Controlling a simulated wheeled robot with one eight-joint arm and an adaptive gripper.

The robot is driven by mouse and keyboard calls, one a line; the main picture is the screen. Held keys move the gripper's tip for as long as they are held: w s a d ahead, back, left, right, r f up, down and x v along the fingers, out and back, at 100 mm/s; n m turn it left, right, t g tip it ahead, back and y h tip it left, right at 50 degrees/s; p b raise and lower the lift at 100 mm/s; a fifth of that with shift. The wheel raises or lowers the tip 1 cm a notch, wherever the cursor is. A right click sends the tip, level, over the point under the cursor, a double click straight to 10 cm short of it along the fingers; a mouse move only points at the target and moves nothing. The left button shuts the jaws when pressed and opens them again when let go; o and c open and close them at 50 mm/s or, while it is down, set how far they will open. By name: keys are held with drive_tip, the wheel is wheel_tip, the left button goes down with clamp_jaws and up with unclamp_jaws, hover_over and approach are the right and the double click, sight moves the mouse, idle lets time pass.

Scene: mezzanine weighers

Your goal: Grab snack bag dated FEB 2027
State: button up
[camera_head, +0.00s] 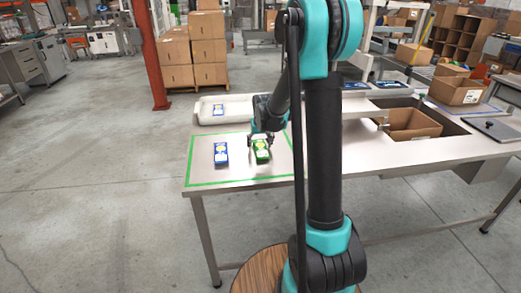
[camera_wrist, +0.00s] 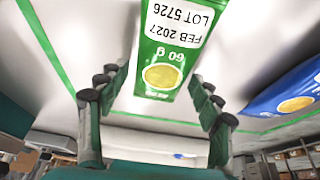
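A green snack bag (camera_head: 262,154) lies on the table inside a green outlined area. In the wrist view the green bag (camera_wrist: 165,50) shows a white label printed FEB 2027, LOT 5726, upside down. My gripper (camera_head: 258,142) is over the far end of the green bag. In the wrist view my gripper (camera_wrist: 153,78) is open, with its fingers on either side of the bag and a gap showing at the left. A blue snack bag (camera_head: 221,154) lies to the left of the green one; it also shows at the right of the wrist view (camera_wrist: 290,95), its date not visible.
The table (camera_head: 235,178) has free surface around the bags. A pale tray (camera_head: 240,104) behind holds another blue bag (camera_head: 218,110). An open cardboard box (camera_head: 410,122) sits in a recess at right. Stacked cartons (camera_head: 195,50) and a red post (camera_head: 152,60) stand behind.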

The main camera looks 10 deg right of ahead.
drive_tip(key=c, duration=0.8)
